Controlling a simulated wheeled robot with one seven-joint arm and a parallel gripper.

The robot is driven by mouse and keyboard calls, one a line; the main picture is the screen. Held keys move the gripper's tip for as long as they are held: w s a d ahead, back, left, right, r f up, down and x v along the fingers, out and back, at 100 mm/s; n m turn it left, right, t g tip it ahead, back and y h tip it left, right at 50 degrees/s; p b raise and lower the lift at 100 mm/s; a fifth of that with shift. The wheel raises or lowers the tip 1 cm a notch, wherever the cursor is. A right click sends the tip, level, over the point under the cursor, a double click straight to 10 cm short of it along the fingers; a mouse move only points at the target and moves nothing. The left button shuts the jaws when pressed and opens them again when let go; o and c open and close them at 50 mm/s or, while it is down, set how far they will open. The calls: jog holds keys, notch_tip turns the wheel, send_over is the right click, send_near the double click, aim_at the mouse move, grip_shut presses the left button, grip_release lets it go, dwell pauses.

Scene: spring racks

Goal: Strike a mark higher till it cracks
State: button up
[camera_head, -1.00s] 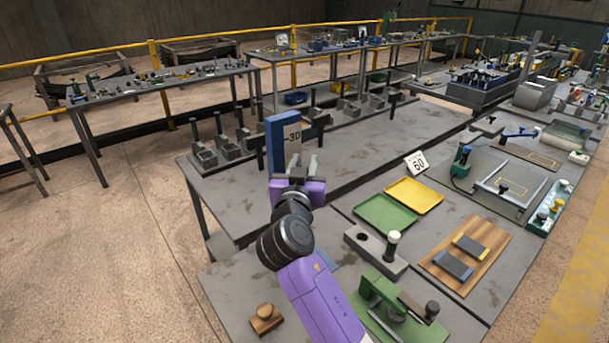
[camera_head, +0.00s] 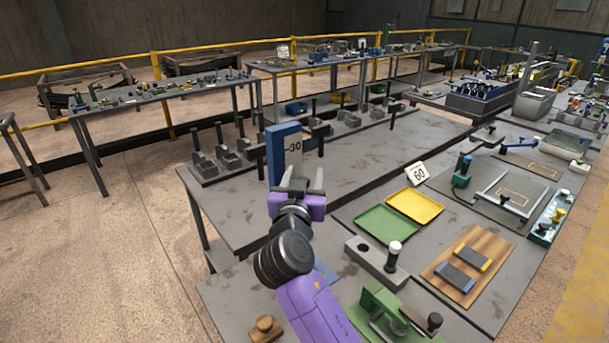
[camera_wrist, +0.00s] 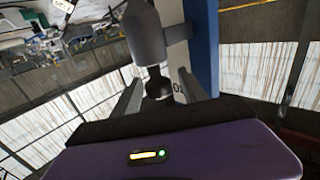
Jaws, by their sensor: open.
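A tall blue post (camera_head: 274,160) with a pale scale plate (camera_head: 293,146) marked 30 stands at the left-hand bench. My gripper (camera_head: 302,180) is open in front of its lower part, with purple housing and grey fingers. In the wrist view, a dark grey tapered cylinder (camera_wrist: 146,35) ends in a small dark knob (camera_wrist: 157,84), which appears between the open fingers. I cannot tell whether the fingers touch it. The blue post (camera_wrist: 204,40) is just to its right. My gripper hides the post's foot in the head view. I see no crack.
Green (camera_head: 387,232) and yellow (camera_head: 415,205) trays lie right of my arm, by a 60 sign (camera_head: 417,173). A grey block with a white-topped peg (camera_head: 393,255) and a green press (camera_head: 395,312) stand nearer. Several black-handled fixtures line the bench's back edge. Bare bench lies right of the post.

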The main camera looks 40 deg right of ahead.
jog(key=b+v, duration=0.1)
jog(key=v, duration=0.5)
jog(key=shift+s+a+b, duration=0.2)
jog(key=shift+b, duration=0.15)
jog(key=s+a+f+n+t+y, duration=0.1)
jog(key=s+a+f+n+y, duration=0.2)
jog(key=f, duration=0.4)
jog(key=s+a+f+n+t+y, duration=0.1)
jog(key=s+a+f+n+y, duration=0.15)
jog(key=f, duration=0.45)
jog(key=s+a+f+n+y, duration=0.1)
jog(key=s+a+f+y, duration=0.1)
jog(key=s, duration=0.6)
jog(key=s+a+f+n+y, duration=0.1)
jog(key=s+a+f+y, duration=0.1)
jog(key=s, duration=0.6)
jog(key=s+a+f+n+y, duration=0.2)
jog(key=s+a+f, duration=0.1)
jog(key=s, duration=0.5)
jog(key=shift+a+f+y, duration=0.3)
jog(key=shift+a+y, duration=0.05)
jog(key=shift+a, duration=0.35)
jog(key=r+v, duration=0.2)
jog(key=v, duration=1)
jog(key=shift+d+r+y, duration=0.25)
jog(key=shift+d+y, duration=0.05)
jog(key=shift+d, duration=0.05)
jog(key=shift+w+m, duration=0.15)
jog(key=shift+m, duration=0.1)
jog(key=shift+c, duration=0.2)
